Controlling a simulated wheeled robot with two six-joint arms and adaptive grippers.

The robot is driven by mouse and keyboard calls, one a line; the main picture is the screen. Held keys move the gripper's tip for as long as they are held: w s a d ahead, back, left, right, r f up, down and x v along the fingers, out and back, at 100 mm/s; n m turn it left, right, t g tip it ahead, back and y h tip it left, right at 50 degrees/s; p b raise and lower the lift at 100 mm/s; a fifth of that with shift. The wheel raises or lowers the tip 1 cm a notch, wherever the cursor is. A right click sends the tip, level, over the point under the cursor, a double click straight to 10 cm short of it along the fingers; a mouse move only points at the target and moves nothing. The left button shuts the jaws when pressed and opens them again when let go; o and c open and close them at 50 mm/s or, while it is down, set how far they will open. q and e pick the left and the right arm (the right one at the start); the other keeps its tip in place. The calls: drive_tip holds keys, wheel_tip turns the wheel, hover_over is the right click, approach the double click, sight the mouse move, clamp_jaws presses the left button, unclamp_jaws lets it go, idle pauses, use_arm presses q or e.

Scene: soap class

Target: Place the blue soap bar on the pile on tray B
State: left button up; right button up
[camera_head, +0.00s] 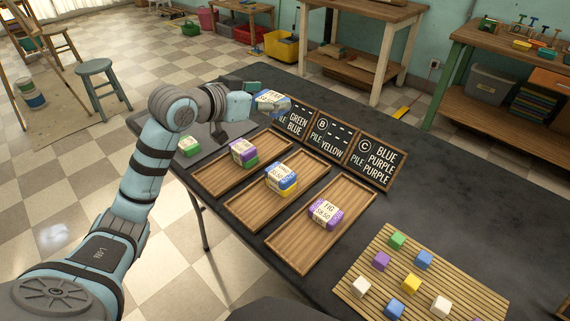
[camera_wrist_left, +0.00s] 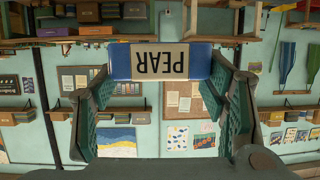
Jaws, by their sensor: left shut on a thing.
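My left gripper (camera_head: 256,91) is shut on a blue soap bar (camera_head: 273,103), held above the table near the signs. In the left wrist view the bar (camera_wrist_left: 160,62) sits between the fingertips, its pale label reading PEAR upside down. Tray B (camera_head: 245,207) is the middle wooden tray, in front of sign B (camera_head: 328,138). Its pile is a blue bar (camera_head: 281,177) on top of a yellow bar (camera_head: 289,190). The held bar is up and behind this pile, apart from it. My right gripper is not in view.
The left tray (camera_head: 212,184) bears a purple bar on a green one. The right tray (camera_head: 290,258) bears a purple bar (camera_head: 326,214). A green bar (camera_head: 189,147) lies at the left. A slatted mat (camera_head: 375,263) with several coloured cubes is at the front right.

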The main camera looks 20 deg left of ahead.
use_arm(q)
drive_tip(key=shift+s+d+r+h, duration=0.1)
drive_tip(key=shift+d+r+h, duration=0.05)
drive_tip(key=shift+d, duration=0.35)
drive_tip(key=shift+d+r+h, duration=0.1)
drive_tip(key=shift+d+h, duration=0.05)
drive_tip(key=shift+d, duration=0.3)
drive_tip(key=shift+d+f+m+b, duration=0.2)
drive_tip(key=shift+f+m+b, duration=0.15)
drive_tip(key=shift+f, duration=0.5)
drive_tip(key=b, duration=0.5)
hover_over(276, 174)
wheel_tip(276, 174, down, 14)
drive_tip(key=shift+d+r, duration=0.1)
drive_tip(key=shift+r, duration=0.05)
wheel_tip(276, 174, down, 4)
drive_tip(key=shift+b, duration=0.7)
drive_tip(key=shift+f, duration=0.35)
drive_tip(key=shift+r, duration=0.1)
drive_tip(key=o, duration=1.2)
